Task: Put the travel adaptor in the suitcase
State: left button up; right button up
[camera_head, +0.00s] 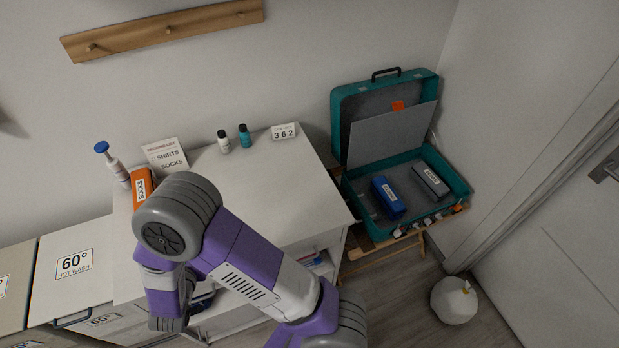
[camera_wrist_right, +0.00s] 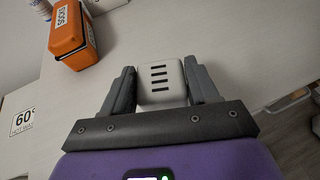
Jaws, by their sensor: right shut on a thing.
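The travel adaptor (camera_wrist_right: 162,82), a small white block with dark slots on one face, is between the fingers of my right gripper (camera_wrist_right: 163,88) in the right wrist view. The fingers are shut on it. The white tabletop lies behind it; I cannot tell whether it touches the top. In the head view my right arm hides the gripper and adaptor. The suitcase (camera_head: 338,125) is teal and stands open at the right, its lid leaning up at the back. A blue labelled box (camera_head: 388,198) and a grey labelled box (camera_head: 431,181) lie inside it. My left gripper is not in view.
Two small bottles and a number card (camera_head: 283,132) stand at the back. The suitcase rests on a wooden rack (camera_head: 380,244) beside the table.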

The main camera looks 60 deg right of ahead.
aim_at(401, 187)
jog(key=u, duration=1.15)
jog(key=k, duration=2.35)
jog(key=z, duration=1.3)
jog(key=i, duration=0.5)
jog(key=z, duration=0.05)
